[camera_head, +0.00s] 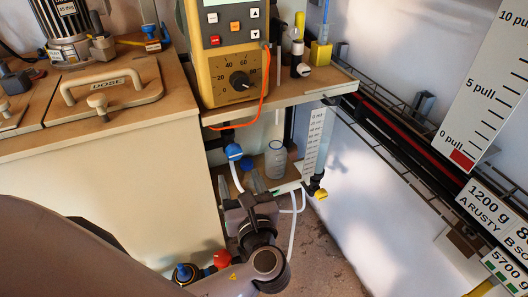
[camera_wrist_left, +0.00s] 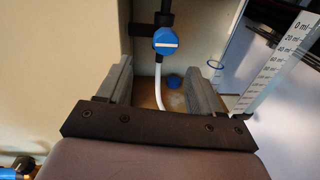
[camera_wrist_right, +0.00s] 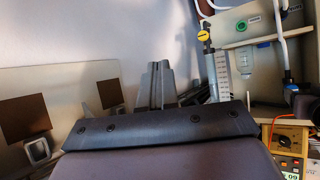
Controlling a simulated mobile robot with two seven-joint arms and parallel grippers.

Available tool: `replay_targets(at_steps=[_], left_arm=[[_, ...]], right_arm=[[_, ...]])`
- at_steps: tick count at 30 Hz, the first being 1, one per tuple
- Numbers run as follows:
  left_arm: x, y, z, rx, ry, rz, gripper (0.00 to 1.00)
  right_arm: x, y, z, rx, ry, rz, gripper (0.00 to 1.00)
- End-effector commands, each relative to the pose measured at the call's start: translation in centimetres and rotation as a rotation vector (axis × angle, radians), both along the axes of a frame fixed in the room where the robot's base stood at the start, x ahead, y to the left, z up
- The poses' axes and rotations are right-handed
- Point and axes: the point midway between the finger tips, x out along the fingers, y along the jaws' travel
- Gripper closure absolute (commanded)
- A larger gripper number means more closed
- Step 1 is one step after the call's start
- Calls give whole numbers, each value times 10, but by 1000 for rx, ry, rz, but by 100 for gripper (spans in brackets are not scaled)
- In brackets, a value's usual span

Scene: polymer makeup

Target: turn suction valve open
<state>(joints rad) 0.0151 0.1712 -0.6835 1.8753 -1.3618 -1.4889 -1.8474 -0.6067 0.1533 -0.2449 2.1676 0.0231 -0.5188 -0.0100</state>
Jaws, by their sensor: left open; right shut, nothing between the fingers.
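A blue valve knob (camera_head: 233,152) with a white stripe sits on a dark pipe below the pump shelf, a white hose running down from it. In the left wrist view the blue valve (camera_wrist_left: 166,41) is ahead, its stripe about level. I cannot read a label that marks it as the suction valve. My left gripper (camera_head: 247,188) is open and empty, below and in front of the valve, not touching it. In the left wrist view the left gripper (camera_wrist_left: 163,78) has its fingers wide apart. My right gripper (camera_wrist_right: 156,72) is shut and empty, outside the head view.
A yellow control box (camera_head: 225,55) with an orange cable stands on the shelf. A glass jar (camera_head: 276,158) is on the lower shelf beside a graduated tube (camera_head: 314,142). A red valve (camera_head: 221,258) is near the floor. A wall rail (camera_head: 400,130) runs right.

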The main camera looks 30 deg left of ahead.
Motion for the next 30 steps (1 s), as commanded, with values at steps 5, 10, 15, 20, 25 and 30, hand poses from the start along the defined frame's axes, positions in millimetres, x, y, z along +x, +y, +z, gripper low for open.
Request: replay_targets(at_steps=[5, 10, 15, 20, 25, 30], left_arm=[[1, 3, 5, 72, 3, 26, 34], [15, 18, 5, 77, 2, 28, 34], [34, 37, 5, 75, 3, 27, 34], [46, 48, 5, 73, 4, 26, 34], [49, 51, 5, 71, 5, 24, 34], [49, 51, 5, 70, 6, 25, 34]], right_arm=[[1, 2, -4, 2, -5, 4, 100], [2, 5, -3, 4, -16, 12, 100], [4, 9, -2, 6, -30, 22, 100], [5, 12, 1, 8, -41, 29, 100], [5, 13, 2, 8, -44, 31, 100], [5, 13, 2, 8, -43, 32, 100]])
